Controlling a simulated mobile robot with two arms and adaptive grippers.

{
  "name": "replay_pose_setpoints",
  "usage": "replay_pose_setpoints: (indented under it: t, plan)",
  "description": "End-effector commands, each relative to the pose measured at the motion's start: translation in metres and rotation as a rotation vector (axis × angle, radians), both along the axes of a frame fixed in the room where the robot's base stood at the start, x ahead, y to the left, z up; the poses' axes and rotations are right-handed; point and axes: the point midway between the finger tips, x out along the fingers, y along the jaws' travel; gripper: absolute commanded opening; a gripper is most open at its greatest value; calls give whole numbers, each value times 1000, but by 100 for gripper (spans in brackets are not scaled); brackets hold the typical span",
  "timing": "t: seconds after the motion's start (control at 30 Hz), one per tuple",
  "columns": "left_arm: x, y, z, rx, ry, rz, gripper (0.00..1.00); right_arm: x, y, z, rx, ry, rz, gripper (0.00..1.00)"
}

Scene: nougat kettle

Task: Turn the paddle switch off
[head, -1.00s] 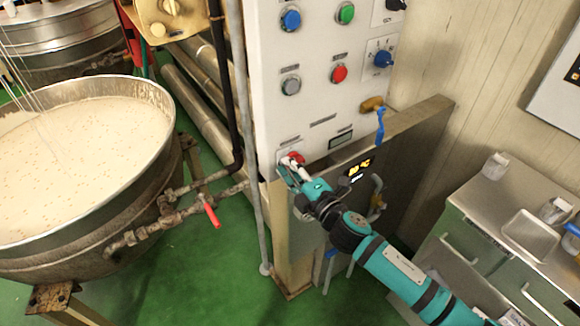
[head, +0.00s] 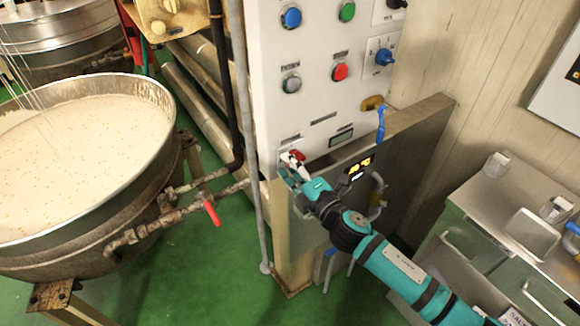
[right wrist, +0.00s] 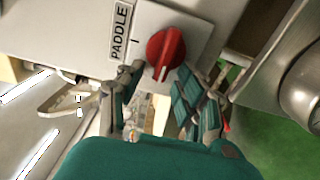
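The paddle switch (right wrist: 166,50) is a red rotary knob on a white plate, beside a label reading PADDLE. In the right wrist view its grip bar runs nearly upright, tilted slightly, with a pale line at its lower end. In the head view the red knob (head: 298,155) is low on the white panel and partly hidden by my gripper. My right gripper (right wrist: 161,74) is open, one finger on each side of the knob's lower end. Gaps show beside the bar; I cannot tell whether a finger touches it. My left gripper is not in view.
The white control panel (head: 313,104) carries several other buttons and knobs above. A blue-handled lever (head: 381,125) sticks out to the right. A kettle of pale nougat (head: 75,150) stands left, with pipes and a red valve handle (head: 212,212). A metal counter (head: 480,205) is at right.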

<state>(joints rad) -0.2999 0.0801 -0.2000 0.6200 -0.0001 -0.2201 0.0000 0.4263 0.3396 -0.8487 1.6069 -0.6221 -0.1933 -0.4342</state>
Motion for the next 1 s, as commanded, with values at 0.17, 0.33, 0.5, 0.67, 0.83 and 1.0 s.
replay_pose_setpoints:
  t: [0.17,0.33,0.5,0.67,0.83,1.0]
  plan:
    - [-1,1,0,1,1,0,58,0,0,1,1,0,0,36]
    - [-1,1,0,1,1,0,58,-11,-8,0,2,1,0,36]
    - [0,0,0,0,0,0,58,-38,-28,-1,0,3,0,36]
    - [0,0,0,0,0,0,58,-66,-48,-2,-1,3,0,36]
    - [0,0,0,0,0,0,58,-87,-64,-1,0,3,-1,36]
    - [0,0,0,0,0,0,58,-96,-70,0,0,1,0,36]
